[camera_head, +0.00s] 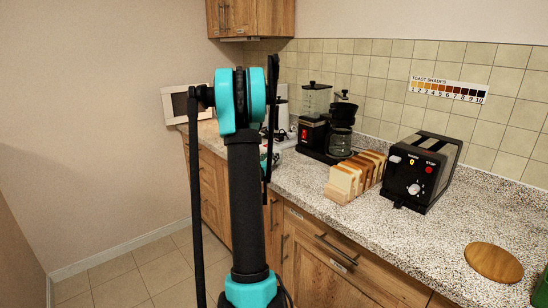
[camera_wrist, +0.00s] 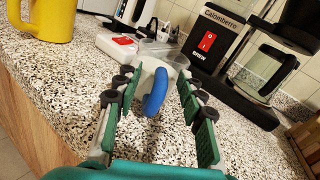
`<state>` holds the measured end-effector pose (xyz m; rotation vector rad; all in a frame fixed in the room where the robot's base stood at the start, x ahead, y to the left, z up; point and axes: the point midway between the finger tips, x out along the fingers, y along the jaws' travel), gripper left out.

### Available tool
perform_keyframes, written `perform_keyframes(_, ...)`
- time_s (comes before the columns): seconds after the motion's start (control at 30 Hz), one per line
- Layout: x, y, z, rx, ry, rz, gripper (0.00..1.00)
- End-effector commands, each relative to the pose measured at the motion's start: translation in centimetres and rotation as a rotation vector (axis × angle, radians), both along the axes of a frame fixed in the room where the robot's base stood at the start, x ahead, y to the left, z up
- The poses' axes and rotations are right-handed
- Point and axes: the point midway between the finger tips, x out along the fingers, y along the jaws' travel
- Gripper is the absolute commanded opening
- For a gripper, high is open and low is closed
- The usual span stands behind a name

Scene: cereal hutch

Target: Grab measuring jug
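The measuring jug appears to be the clear vessel (camera_wrist: 165,54) with a blue handle (camera_wrist: 155,93) on the counter in the wrist view. The handle points toward my gripper. My gripper (camera_wrist: 154,84) is open, with one green-padded finger on each side of the handle. Gaps show between the fingers and the handle, so nothing is held. In the head view my arm hides most of the gripper and the jug.
A yellow mug (camera_wrist: 50,20) stands left of the jug. A white appliance with a red switch (camera_wrist: 122,41) is close behind it. A black coffee maker (camera_head: 313,133) stands to the right. Bread slices (camera_head: 352,178) and a black toaster (camera_head: 420,172) are farther along the speckled counter (camera_head: 400,232).

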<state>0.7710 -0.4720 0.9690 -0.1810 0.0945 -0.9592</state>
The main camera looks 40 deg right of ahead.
Motion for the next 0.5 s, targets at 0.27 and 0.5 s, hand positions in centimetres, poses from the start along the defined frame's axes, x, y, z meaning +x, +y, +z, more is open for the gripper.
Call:
perform_keyframes(0.27, 0.02, 0.03, -0.01, 0.000, 0.000, 0.000, 0.13)
perform_keyframes(0.5, 0.03, 0.03, -0.01, 0.000, 0.000, 0.000, 0.00)
